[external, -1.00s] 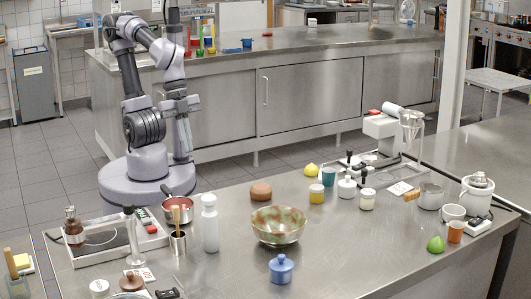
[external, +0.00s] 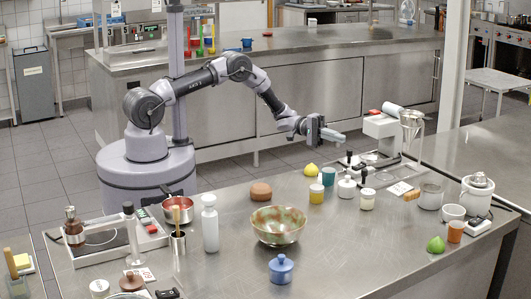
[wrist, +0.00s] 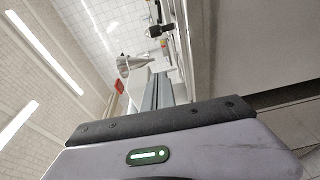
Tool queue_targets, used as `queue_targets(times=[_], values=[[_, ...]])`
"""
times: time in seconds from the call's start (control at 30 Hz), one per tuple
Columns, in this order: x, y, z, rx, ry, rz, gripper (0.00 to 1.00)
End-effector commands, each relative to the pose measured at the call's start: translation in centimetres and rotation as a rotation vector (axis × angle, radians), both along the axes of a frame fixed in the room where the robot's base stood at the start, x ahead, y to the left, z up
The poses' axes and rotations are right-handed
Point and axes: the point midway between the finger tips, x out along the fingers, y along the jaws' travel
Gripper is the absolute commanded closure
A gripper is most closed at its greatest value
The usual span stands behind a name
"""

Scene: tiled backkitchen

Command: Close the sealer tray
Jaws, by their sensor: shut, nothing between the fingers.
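The sealer appears to be the white-headed machine (external: 381,126) with a roll, a red part and a conical hopper (external: 411,122), at the right of the front counter. A low metal tray section (external: 378,160) with dark knobs extends below its head; how far out it is I cannot tell. My gripper (external: 341,137) is shut and empty, held in the air left of the machine's head and apart from it. In the wrist view my shut fingers (wrist: 165,92) point toward the machine, and the hopper (wrist: 128,66) shows just left of them.
A patterned bowl (external: 278,225) sits mid-counter. Another flat device with a post (external: 131,235) stands at the left. A pale pillar (external: 453,65) rises behind the machine.

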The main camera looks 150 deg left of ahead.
Motion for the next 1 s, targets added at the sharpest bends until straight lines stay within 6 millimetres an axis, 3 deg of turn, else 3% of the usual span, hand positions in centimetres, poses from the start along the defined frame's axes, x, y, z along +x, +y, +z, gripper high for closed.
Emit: queue_targets(times=[0.27,0.3,0.5,1.0], values=[[6.0,1.2,-0.4,-0.001,0.000,-0.004,1.00],[6.3,0.6,-0.3,-0.003,0.001,-0.003,1.00],[7.4,-1.8,-0.3,-0.003,0.001,-0.003,1.00],[7.7,-3.1,-0.2,-0.005,0.001,-0.002,1.00]])
